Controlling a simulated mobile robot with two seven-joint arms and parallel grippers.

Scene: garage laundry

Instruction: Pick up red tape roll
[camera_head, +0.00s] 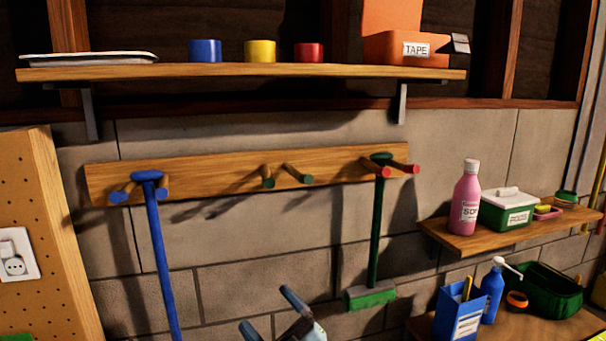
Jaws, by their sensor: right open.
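The red tape roll (309,53) sits on the high wooden shelf (240,72), to the right of a yellow roll (260,51) and a blue roll (205,51). To its right on the same shelf is an open orange box (385,49) labelled TAPE. My right gripper (268,312) shows at the bottom middle of the head view, well below the shelf. Its two fingers are apart with nothing between them. My left gripper does not show.
Below the shelf, a peg rail (225,176) holds a blue-handled tool (160,250) and a green broom (376,240). A lower right shelf (470,238) bears a pink bottle (466,200) and a green box (506,212). A white tray (88,58) lies at the high shelf's left end.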

